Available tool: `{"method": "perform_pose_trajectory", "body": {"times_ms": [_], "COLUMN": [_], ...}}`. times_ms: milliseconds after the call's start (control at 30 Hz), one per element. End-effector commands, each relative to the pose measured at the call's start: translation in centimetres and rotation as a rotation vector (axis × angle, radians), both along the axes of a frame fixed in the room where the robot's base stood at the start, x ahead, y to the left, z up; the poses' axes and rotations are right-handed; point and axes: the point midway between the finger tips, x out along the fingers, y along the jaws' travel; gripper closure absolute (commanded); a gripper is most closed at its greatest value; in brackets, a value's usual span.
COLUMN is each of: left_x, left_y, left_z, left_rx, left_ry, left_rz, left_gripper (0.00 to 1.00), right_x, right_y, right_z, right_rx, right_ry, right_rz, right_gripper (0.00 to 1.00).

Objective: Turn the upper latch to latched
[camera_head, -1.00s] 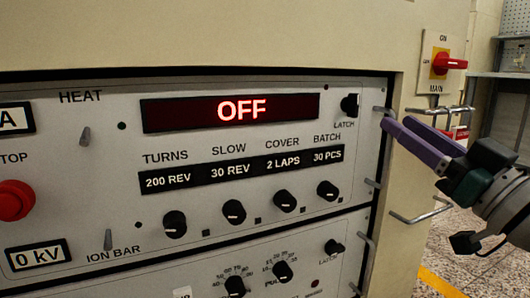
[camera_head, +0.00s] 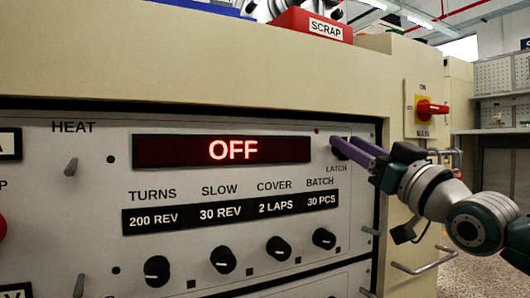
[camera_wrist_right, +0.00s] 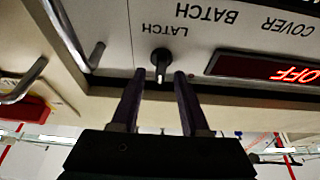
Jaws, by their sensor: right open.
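The upper latch is a small black knob (camera_head: 338,153) at the upper right of the panel, above the word LATCH and right of the OFF display. It also shows in the right wrist view as a black knob (camera_wrist_right: 160,59), where the lettering is upside down; its pale pointer line runs toward the picture's bottom. My right gripper (camera_head: 352,143) has its purple fingers at the knob and partly covers it. In the wrist view the open fingers (camera_wrist_right: 160,78) stand either side of the knob's lower end. Contact cannot be told. My left gripper is out of view.
The red OFF display (camera_head: 222,150) and several black knobs, such as the batch knob (camera_head: 324,239), are on the same panel. Metal handles (camera_wrist_right: 82,40) stick out beside the latch. A red main switch (camera_head: 431,108) is right of my gripper.

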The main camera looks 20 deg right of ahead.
Motion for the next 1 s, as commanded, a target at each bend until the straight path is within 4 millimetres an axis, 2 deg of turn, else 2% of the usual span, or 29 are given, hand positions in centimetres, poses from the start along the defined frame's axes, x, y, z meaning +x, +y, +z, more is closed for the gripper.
{"method": "perform_pose_trajectory", "body": {"times_ms": [267,667,1000], "left_x": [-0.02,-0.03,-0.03], "left_y": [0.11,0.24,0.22], "left_z": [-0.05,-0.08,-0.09], "left_rx": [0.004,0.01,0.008], "left_ry": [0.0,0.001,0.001], "left_rz": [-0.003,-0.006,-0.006], "left_gripper": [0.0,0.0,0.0], "right_x": [0.13,0.1,0.1], "right_y": [0.0,0.01,0.01], "right_z": [0.12,0.1,0.08], "right_rx": [0.0,0.0,0.0], "right_ry": [0.0,-0.001,-0.001], "right_rz": [0.0,0.0,0.0], "right_gripper": [0.55,0.99,1.0]}}
